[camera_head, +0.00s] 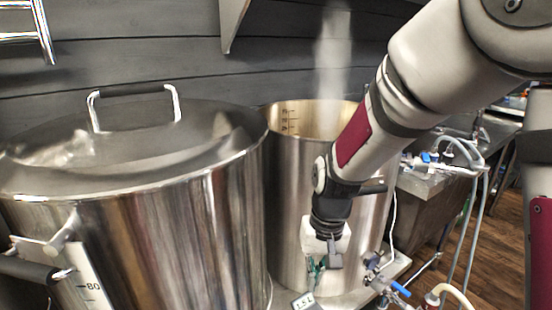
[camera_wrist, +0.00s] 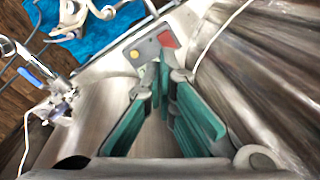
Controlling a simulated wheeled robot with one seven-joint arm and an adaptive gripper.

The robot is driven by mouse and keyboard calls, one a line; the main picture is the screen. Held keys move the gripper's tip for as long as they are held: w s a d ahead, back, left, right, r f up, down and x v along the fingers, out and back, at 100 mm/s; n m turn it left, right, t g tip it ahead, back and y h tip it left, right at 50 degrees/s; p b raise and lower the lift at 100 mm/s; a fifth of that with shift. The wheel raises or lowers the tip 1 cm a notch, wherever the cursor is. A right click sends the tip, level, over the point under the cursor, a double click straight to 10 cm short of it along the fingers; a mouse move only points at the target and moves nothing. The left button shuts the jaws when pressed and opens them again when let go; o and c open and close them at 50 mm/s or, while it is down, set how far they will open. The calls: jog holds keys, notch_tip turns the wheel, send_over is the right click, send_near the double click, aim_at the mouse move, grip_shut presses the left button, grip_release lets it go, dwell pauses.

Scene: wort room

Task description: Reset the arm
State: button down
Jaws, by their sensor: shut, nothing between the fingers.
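My arm reaches down from the upper right in the head view. My gripper (camera_head: 316,268) hangs in front of the open steel pot (camera_head: 290,220), low down and outside it. In the wrist view my gripper (camera_wrist: 163,68) shows its teal finger pads, with the tips together and nothing held between them. Part of the open pot is hidden behind my arm.
A large lidded kettle (camera_head: 190,210) stands at left, with a handle (camera_head: 133,90) on its lid. Steam rises from the open pot. Valves and hoses (camera_head: 385,285) lie at lower right. A control box with red and yellow buttons (camera_wrist: 152,46) is close beyond my fingertips.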

jog(key=s+d+r, duration=0.6)
jog(key=s+r, duration=0.5)
jog(key=s+d+r+t+h, duration=0.1)
jog(key=s+d+r, duration=0.15)
jog(key=s, duration=0.55)
jog(key=s+d+r, duration=0.1)
jog(key=s+d, duration=0.2)
jog(key=s, duration=0.4)
notch_tip(320, 180, up, 17)
jog(key=t+p, duration=0.3)
jog(key=p, duration=1.2)
jog(key=shift+s+m, duration=0.15)
jog(key=shift+m, duration=0.15)
jog(key=shift+f, duration=0.1)
